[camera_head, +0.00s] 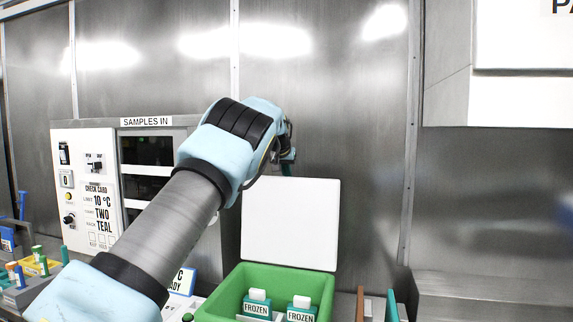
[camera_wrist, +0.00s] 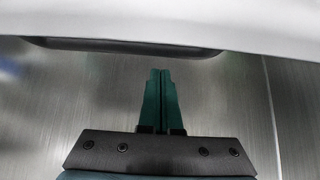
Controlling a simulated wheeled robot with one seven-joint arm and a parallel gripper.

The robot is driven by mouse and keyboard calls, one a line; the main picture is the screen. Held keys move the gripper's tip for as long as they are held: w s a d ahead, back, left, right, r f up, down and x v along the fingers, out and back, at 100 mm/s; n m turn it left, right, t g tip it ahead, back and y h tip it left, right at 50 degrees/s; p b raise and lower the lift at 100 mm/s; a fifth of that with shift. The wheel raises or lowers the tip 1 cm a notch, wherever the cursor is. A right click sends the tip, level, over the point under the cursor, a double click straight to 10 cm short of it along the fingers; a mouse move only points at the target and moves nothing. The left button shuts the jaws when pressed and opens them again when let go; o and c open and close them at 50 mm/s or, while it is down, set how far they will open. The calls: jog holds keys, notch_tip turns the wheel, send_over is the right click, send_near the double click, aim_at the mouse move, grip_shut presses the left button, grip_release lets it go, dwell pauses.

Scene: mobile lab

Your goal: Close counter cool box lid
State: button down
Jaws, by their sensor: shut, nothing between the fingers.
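The green cool box (camera_head: 213,307) stands on the counter at the bottom middle of the head view. Its white lid (camera_head: 290,222) stands open, upright at the back of the box. Two teal containers labelled FROZEN (camera_head: 257,305) sit inside. My arm reaches over from the lower left, and my gripper (camera_head: 288,163) is just above and behind the lid's top left edge, mostly hidden by my wrist. In the wrist view my gripper (camera_wrist: 161,75) has its teal fingers together with nothing between them. A pale surface fills the top of that view; I cannot tell for certain that it is the lid.
A white SAMPLES IN cabinet (camera_head: 90,150) stands at the left, partly behind my arm. Racks with coloured tubes (camera_head: 38,268) are at the far left. Brown and teal upright pieces (camera_head: 391,306) stand right of the box. A metal wall is behind; a white cabinet (camera_head: 520,95) hangs upper right.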

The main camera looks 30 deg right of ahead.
jog(key=shift+s+a+r, duration=0.1)
jog(key=shift+s+a, duration=1.25)
jog(key=shift+s, duration=0.05)
